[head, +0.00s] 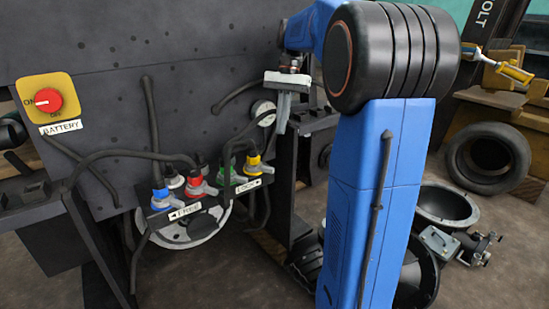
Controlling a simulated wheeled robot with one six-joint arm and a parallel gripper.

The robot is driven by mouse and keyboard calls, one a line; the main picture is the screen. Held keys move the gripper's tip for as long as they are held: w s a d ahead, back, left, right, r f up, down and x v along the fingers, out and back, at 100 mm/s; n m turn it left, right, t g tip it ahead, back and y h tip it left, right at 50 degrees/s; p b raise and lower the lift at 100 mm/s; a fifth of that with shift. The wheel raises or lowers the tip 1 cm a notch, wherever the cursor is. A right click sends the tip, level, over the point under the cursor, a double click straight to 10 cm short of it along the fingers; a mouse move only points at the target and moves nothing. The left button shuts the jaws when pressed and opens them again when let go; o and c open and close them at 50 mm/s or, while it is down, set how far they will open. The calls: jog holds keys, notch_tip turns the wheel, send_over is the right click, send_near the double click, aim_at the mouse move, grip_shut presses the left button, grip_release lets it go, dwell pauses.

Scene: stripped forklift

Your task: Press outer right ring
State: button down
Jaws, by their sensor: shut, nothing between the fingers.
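A row of hose connectors with coloured rings sits on a dark bracket at the front of the forklift panel. The yellow ring (252,165) is the outermost on the right. To its left are a green ring (227,177), a red ring (193,173) and, at the far left, a blue ring (160,194). Grey levers stick out beside them. My gripper (281,128) points down, shut and empty, above and to the right of the yellow ring in the picture. It is apart from the ring; how far in depth I cannot tell.
Labels FREE (185,212) and LOCK (249,186) are on the bracket. Black hoses (125,154) loop around the connectors. A round gauge (263,112) is close to my gripper. A red battery switch (48,100) is at left. Tyres (488,158) and loose parts lie at right.

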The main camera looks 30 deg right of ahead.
jog(key=shift+w+d+r+m+y, duration=0.15)
jog(key=shift+w+d, duration=0.2)
jog(key=shift+d, duration=0.2)
jog(key=shift+w+d+m+y, duration=0.15)
jog(key=shift+w+d, duration=0.2)
jog(key=shift+d, duration=0.2)
jog(key=s+a+f, duration=0.4)
jog(key=a+f, duration=0.2)
jog(key=f, duration=0.3)
jog(key=shift+a+f, duration=0.15)
jog(key=shift+a, duration=0.15)
